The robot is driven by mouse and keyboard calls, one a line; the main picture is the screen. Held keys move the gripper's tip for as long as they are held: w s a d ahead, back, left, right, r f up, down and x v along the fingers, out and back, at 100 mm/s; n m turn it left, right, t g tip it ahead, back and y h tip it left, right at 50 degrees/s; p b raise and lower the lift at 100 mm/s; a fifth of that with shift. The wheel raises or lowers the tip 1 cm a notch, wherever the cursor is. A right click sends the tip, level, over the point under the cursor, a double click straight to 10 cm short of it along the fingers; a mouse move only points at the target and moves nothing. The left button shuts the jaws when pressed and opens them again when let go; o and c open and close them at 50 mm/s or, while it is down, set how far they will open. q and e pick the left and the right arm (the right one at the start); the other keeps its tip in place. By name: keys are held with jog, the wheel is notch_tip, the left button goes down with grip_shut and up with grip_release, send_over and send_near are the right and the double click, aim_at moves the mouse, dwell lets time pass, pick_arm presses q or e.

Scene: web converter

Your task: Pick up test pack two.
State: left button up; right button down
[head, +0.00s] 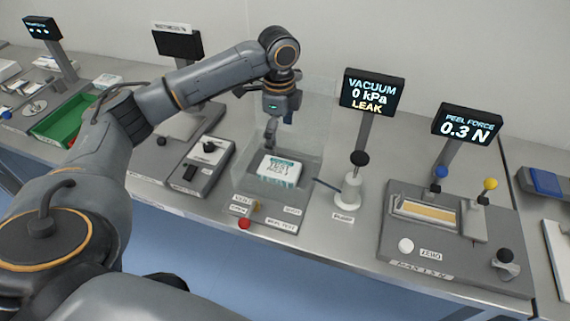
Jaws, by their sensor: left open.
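A white pack with teal print (280,170) lies flat inside a clear-walled chamber (308,130) on the grey bench. Its label reads "TEST PACK" with a number I cannot make out surely. My left gripper (277,138) points down above the pack, inside or just over the chamber. Its jaws are open, small and partly seen side-on, with nothing visible between them. A gap shows between the fingers and the pack. No other pack labelled as a test pack can be read. My right gripper is not in view.
A "VACUUM 0 kPa LEAK" display (371,92) and a black-knobbed pump (348,190) stand right of the chamber. A peel-force station (450,240) is further right. A green tray (62,125) and a lever device (195,165) are left. A red knob (244,224) sits in front.

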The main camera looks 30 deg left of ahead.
pick_arm(q)
send_over(279, 167)
notch_tip(279, 167, down, 6)
jog(key=shift+s+r+p, duration=0.1)
jog(key=shift+s+p, duration=0.05)
jog(key=shift+p, duration=0.3)
jog(key=shift+f, duration=0.3)
notch_tip(279, 167, down, 3)
jog(key=shift+r+p, duration=0.2)
jog(key=shift+p, duration=0.65)
notch_tip(279, 167, down, 2)
jog(key=shift+f, duration=0.4)
jog(key=shift+c, duration=1.1)
jog(key=c, duration=1.1)
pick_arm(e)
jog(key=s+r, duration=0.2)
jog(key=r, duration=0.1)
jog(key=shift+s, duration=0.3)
pick_arm(q)
jog(key=shift+w+r, duration=0.1)
jog(key=shift+w, duration=0.1)
jog(key=shift+c, duration=0.2)
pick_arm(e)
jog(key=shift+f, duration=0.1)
